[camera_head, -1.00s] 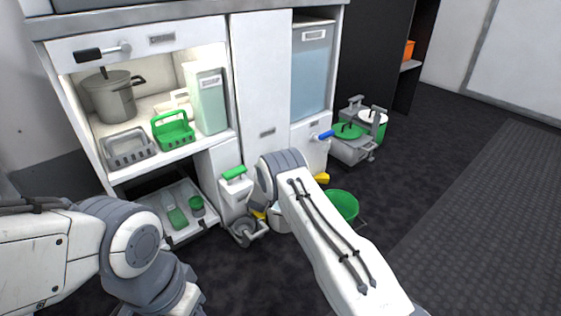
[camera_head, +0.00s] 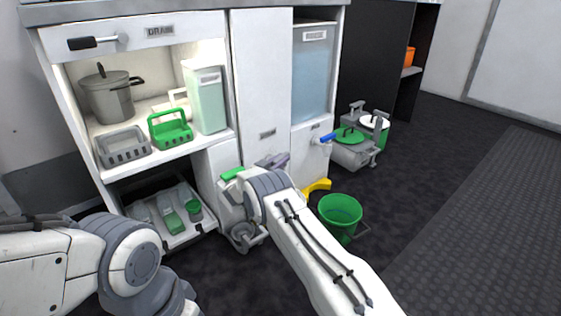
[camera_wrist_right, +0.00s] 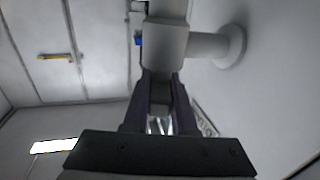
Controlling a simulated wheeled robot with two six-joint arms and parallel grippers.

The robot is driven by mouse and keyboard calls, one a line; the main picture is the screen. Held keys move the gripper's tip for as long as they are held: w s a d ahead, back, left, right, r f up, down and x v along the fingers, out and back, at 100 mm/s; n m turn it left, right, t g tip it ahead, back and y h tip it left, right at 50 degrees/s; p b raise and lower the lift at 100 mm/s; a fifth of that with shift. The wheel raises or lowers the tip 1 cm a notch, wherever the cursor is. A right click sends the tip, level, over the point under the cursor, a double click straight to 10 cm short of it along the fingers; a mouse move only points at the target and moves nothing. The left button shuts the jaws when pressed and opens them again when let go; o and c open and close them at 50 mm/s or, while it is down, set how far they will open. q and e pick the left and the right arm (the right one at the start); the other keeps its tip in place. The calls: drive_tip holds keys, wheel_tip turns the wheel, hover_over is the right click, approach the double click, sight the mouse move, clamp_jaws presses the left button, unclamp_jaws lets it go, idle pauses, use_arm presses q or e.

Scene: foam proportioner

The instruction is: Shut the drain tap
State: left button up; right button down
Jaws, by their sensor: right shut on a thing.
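A tap with a black handle (camera_head: 95,42) sits on the cabinet's top left panel, beside a label reading DRAIN (camera_head: 160,30). My right gripper (camera_head: 276,160) is low in front of the cabinet's middle, well away from that handle, and mostly hidden by its own wrist. In the right wrist view, its dark fingers (camera_wrist_right: 160,110) close on a grey part (camera_wrist_right: 160,90) below a white pipe fitting (camera_wrist_right: 170,42). The fitting joins a pale wall by a round flange (camera_wrist_right: 233,46). I cannot tell which fitting this is. My left gripper is out of view.
A blue-handled tap (camera_head: 328,137) is at the right of the cabinet. Dark floor is clear at the right.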

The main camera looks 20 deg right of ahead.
drive_tip(key=c, duration=0.7)
unclamp_jaws()
drive_tip(key=p+v, duration=0.6)
drive_tip(key=v, duration=0.4)
drive_tip(key=shift+s+a, duration=0.2)
